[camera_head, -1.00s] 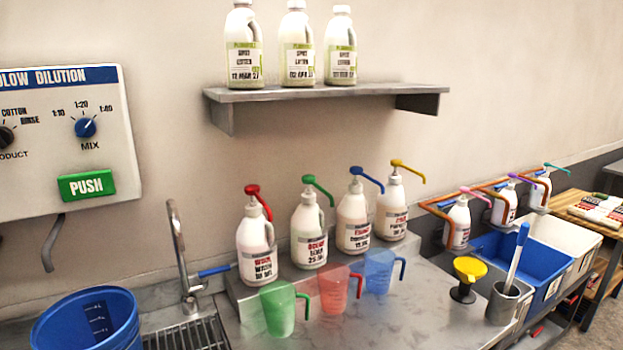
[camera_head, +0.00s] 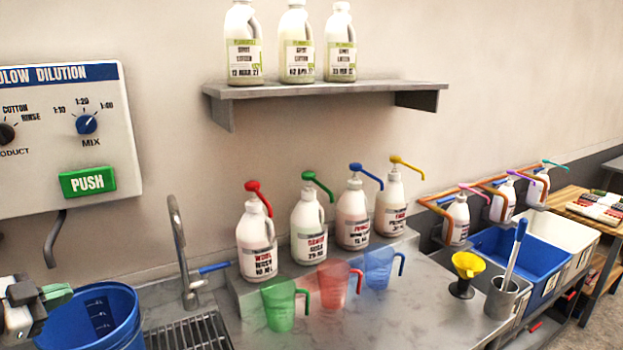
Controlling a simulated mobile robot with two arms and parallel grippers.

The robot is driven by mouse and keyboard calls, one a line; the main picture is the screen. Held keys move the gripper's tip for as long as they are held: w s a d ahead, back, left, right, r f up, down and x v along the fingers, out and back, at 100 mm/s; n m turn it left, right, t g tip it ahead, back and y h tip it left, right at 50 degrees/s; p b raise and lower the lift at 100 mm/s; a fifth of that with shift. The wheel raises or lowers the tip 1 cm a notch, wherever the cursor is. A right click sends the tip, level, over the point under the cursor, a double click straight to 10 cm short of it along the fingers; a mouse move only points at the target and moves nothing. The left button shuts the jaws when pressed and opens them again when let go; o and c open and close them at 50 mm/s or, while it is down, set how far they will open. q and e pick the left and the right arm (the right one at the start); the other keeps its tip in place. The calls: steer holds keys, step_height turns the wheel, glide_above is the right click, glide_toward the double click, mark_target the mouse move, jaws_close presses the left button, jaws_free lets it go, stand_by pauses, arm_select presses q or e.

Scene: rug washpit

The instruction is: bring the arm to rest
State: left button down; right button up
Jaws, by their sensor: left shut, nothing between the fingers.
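My left gripper (camera_head: 47,296) shows at the lower left edge of the head view, in front of the left rim of the blue bucket (camera_head: 97,318). Its fingers are shut with nothing held. Part of it and most of the arm are cut off by the picture's edge. My right gripper is not in view.
Pump bottles (camera_head: 257,240) stand on a raised ledge at the back of the counter. Green (camera_head: 279,306), red (camera_head: 332,288) and blue (camera_head: 377,268) jugs stand in front. A tap (camera_head: 183,255) rises behind the sink drainer. A yellow funnel (camera_head: 467,265) is at the right.

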arm_select(q)
steer(key=s+d+f+n+t+y, duration=0.25)
steer(key=d+f+n+y, duration=0.2)
steer(key=f, duration=0.75)
steer(key=s+d+f+n+g+y, duration=0.1)
steer(key=s+d+f+g, duration=0.1)
steer(key=s+d+f, duration=0.2)
steer(key=s+d+f+n+g+y, duration=0.1)
steer(key=s+d+f+n+g, duration=0.1)
steer(key=s, duration=0.5)
steer(key=s+d+f+n+g+y, duration=0.1)
steer(key=s+d+f+n+g, duration=0.1)
steer(key=s+d+f, duration=0.3)
steer(key=shift+s+d+f+n+g, duration=0.25)
steer(key=shift+s+d+f+g, duration=0.15)
steer(key=shift+d+f+g, duration=0.3)
steer(key=s+d+g+h, duration=0.2)
steer(key=s+d+g, duration=0.2)
steer(key=s+d, duration=0.35)
step_height(320, 180, down, 28)
steer(key=s+g+b, duration=0.2)
steer(key=b, duration=0.1)
steer(key=s+a+f+m+g+b, duration=0.1)
steer(key=s+a+f+b, duration=0.1)
steer(key=s+f, duration=1.4)
step_height(320, 180, down, 4)
steer(key=shift+a+b, duration=0.35)
steer(key=shift+a, duration=0.1)
